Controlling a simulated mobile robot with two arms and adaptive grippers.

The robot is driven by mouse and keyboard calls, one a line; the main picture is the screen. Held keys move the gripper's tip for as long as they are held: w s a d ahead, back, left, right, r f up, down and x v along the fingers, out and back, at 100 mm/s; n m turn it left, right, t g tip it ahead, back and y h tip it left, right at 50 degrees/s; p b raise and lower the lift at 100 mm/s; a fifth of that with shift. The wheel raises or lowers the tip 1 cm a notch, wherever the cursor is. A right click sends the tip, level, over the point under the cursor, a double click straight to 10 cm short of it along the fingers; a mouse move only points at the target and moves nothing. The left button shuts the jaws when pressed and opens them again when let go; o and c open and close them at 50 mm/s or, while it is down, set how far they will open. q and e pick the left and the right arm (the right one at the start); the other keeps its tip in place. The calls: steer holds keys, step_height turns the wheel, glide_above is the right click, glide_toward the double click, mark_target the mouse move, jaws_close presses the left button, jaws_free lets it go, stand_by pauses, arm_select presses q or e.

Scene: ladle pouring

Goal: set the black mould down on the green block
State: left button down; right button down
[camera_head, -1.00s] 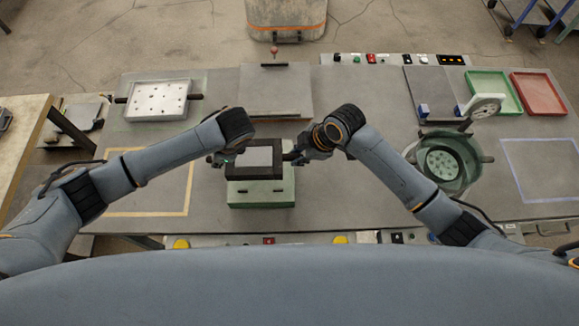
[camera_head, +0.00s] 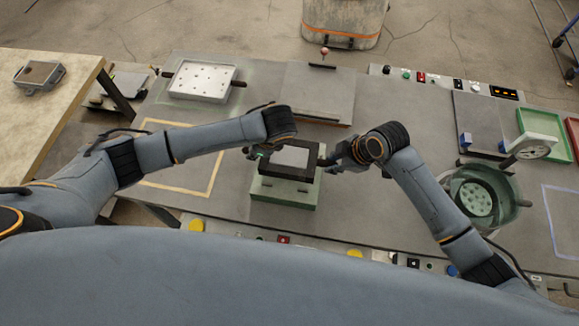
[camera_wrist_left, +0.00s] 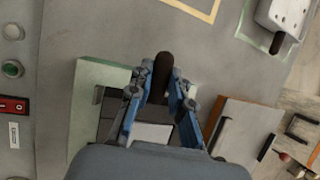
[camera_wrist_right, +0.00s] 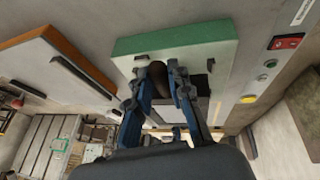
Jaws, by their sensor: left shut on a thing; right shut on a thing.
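The black mould (camera_head: 290,160), a dark rectangular frame with a pale grey inside, is level over the green block (camera_head: 283,193). The block's near side and front top edge show below the mould; I cannot tell whether they touch. My left gripper (camera_head: 257,153) is shut on the mould's left handle, which shows dark between the fingers in the left wrist view (camera_wrist_left: 163,72). My right gripper (camera_head: 332,161) is shut on the right handle, which also shows in the right wrist view (camera_wrist_right: 158,74). The green block also shows there (camera_wrist_right: 180,38), beside and below the fingers.
A grey plate (camera_head: 318,92) lies behind the mould. A white perforated tray (camera_head: 202,81) is at the back left. A yellow outline (camera_head: 211,186) marks bare table at left.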

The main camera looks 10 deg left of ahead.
arm_select(q)
steer(key=shift+a+f+b, duration=0.1)
steer(key=shift+f+b, duration=0.35)
steer(key=shift+f, duration=0.1)
arm_select(e)
steer(key=shift+a+f, duration=0.1)
steer(key=shift+f, duration=0.4)
arm_select(q)
steer(key=shift+f+b, duration=0.65)
arm_select(e)
steer(key=shift+f, duration=0.65)
arm_select(q)
steer(key=shift+f+b, duration=0.65)
arm_select(e)
steer(key=shift+f, duration=0.65)
arm_select(q)
steer(key=c, duration=1.2)
jaws_free()
steer(key=shift+r, duration=0.15)
arm_select(e)
steer(key=c, duration=1.2)
jaws_free()
steer(key=shift+r, duration=0.1)
